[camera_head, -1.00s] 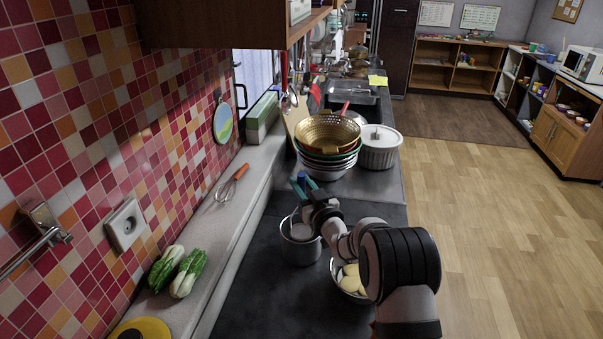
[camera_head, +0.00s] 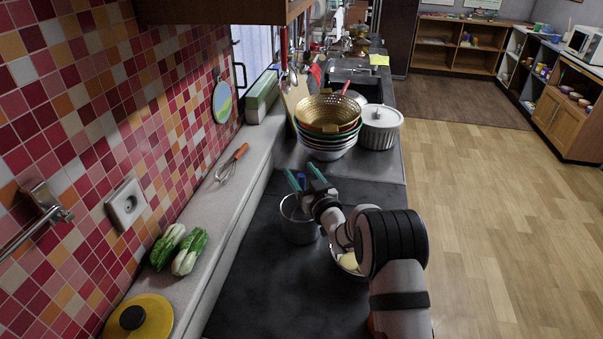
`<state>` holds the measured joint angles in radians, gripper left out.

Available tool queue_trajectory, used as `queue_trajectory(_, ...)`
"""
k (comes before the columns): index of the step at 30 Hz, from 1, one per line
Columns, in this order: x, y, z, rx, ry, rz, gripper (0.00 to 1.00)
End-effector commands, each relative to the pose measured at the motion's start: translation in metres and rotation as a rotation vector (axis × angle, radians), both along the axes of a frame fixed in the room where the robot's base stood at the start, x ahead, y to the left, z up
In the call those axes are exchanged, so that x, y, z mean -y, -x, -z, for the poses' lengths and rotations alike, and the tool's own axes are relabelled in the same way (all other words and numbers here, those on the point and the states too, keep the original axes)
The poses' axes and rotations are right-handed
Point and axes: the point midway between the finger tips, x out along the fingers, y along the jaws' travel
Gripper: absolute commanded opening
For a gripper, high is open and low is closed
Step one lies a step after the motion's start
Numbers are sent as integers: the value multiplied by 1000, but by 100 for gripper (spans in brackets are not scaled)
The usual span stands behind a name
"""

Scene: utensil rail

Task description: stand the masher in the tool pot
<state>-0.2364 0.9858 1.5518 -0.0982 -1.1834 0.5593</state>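The tool pot (camera_head: 299,228) is a grey metal cylinder on the dark counter, left of my arm. My gripper (camera_head: 304,178) is above the pot's far side. Its two teal fingers are spread apart, one on each side of the blue piece, with what looks like a gap.
A bowl with yellow pieces (camera_head: 349,262) is partly hidden by my arm. Stacked bowls with a golden colander (camera_head: 327,113) and a lidded white pot (camera_head: 380,127) stand behind.

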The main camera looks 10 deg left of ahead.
Motion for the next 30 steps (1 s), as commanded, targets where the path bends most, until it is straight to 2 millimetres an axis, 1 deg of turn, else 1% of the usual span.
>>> queue_trajectory(5,0,0,0,-1,1,0,65)
queue_trajectory(8,5,7,1,-2,0,0,65)
queue_trajectory(11,19,26,0,-4,0,3,65)
queue_trajectory(18,62,91,0,-3,1,3,65)
queue_trajectory(21,75,111,0,-1,0,2,65)
queue_trajectory(25,85,126,0,0,0,1,65)
queue_trajectory(30,88,132,0,1,-1,0,65)
